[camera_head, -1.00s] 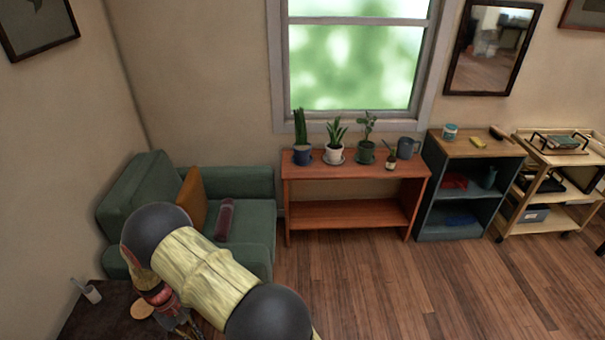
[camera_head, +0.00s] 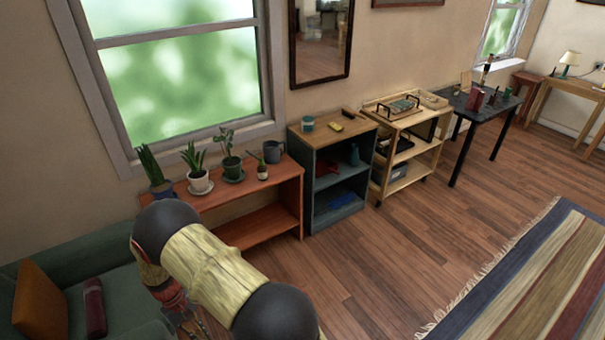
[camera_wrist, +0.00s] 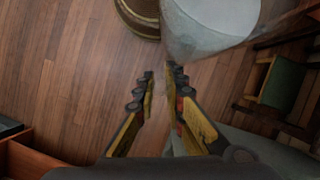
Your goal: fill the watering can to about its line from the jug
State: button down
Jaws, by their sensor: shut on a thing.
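In the wrist view, my gripper (camera_wrist: 163,74) has its fingers around a narrow part that I cannot make out. A large pale grey, rounded vessel (camera_wrist: 210,28) lies right at the fingertips and appears held; I take it for the jug, but its handle and contents are hidden. In the head view my arm hides most of the gripper and the vessel. A blue-grey mug-like vessel with a handle (camera_head: 274,151) stands at the right end of the red-brown console (camera_head: 288,172). A small teal vessel (camera_head: 354,156) sits in the dark shelf unit. I cannot tell which is the watering can.
Potted plants (camera_head: 197,171) line the console. Right of it stand the dark shelf unit (camera_head: 340,208), a wooden cart (camera_head: 410,178) and a black table (camera_head: 482,108). A green sofa (camera_head: 68,250) is at left. Wood floor (camera_head: 370,265) is open before a striped rug (camera_head: 545,280).

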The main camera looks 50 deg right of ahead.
aim_at(271, 153)
jog(key=i+l+z, duration=0.15)
jog(key=l+z, duration=0.15)
jog(key=i+l+z, duration=0.3)
jog(key=l, duration=0.2)
jog(key=i+l+z, duration=0.15)
jog(key=l+z, duration=0.2)
jog(key=i+l+z, duration=0.2)
jog(key=i+l, duration=0.85)
jog(key=i, duration=0.15)
